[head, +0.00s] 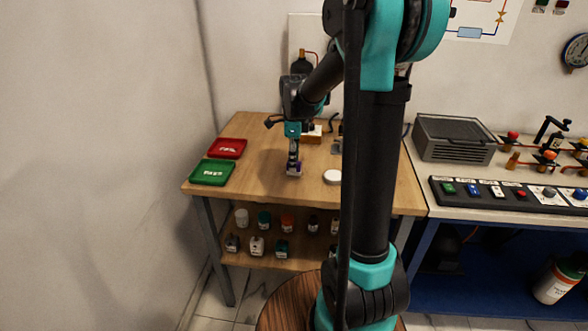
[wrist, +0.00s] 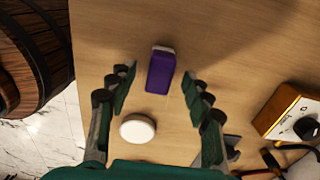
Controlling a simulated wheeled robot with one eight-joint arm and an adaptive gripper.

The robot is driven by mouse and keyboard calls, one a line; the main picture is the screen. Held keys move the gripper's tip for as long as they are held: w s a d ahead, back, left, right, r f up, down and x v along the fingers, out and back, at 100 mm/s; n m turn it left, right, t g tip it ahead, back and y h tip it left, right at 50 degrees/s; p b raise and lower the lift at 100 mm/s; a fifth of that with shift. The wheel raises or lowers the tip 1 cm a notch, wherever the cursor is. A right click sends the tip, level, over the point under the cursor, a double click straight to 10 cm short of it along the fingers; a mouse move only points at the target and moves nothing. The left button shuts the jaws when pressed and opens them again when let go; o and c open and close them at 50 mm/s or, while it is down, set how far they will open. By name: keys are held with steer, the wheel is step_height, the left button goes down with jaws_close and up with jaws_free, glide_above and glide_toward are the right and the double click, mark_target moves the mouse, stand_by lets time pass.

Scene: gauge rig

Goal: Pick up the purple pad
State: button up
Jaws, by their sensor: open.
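The purple pad (wrist: 160,74) is a small block with a pale end, lying on the wooden table (wrist: 225,30). In the wrist view it sits between and a little beyond the fingertips of my gripper (wrist: 158,78), with bare wood showing on both sides of it. My gripper is open and empty. In the head view my gripper (head: 294,160) points down over the table, just above the purple pad (head: 296,174), which is partly hidden by the fingers. I cannot tell the exact height between them.
A white round disc (wrist: 137,128) lies close to the pad. A red tray (head: 228,148) and a green tray (head: 212,172) are at the table's left. Small bottles fill the lower shelf (head: 262,259).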

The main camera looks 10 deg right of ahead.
steer(key=shift+f, duration=1.1)
jaws_close()
steer(key=shift+r, duration=0.1)
step_height(320, 180, up, 20)
steer(key=c, duration=0.6)
jaws_free()
steer(key=c, duration=0.5)
